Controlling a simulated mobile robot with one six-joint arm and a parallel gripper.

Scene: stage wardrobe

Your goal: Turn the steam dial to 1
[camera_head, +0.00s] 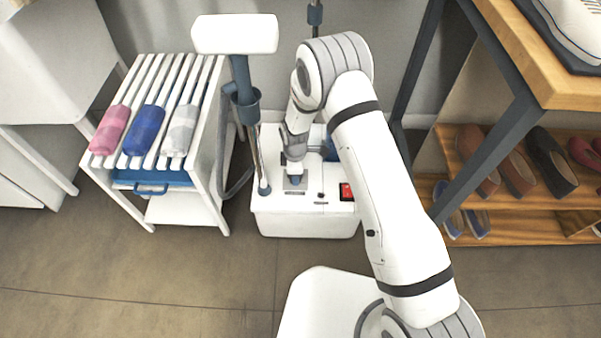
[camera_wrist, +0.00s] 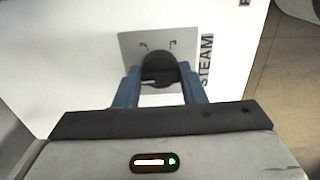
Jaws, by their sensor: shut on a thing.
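The steam dial (camera_wrist: 158,66) is a dark round knob on a grey square plate (camera_wrist: 130,42) with the word STEAM printed beside it. Small marks that look like 2 and 3 show on the plate beyond the knob. The knob's setting cannot be read clearly. My gripper (camera_wrist: 158,82) is shut on the dial, one blue finger on each side of it. In the head view my gripper (camera_head: 294,178) points down at the top of the white steamer base (camera_head: 305,222), and it hides the dial there.
A red switch (camera_head: 346,191) is on the base's right side. The steamer's pole and white head (camera_head: 235,34) rise just left of my arm. A white rack (camera_head: 207,185) with rolled cloths stands left, a wooden shoe shelf (camera_head: 520,222) right. Floor in front is clear.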

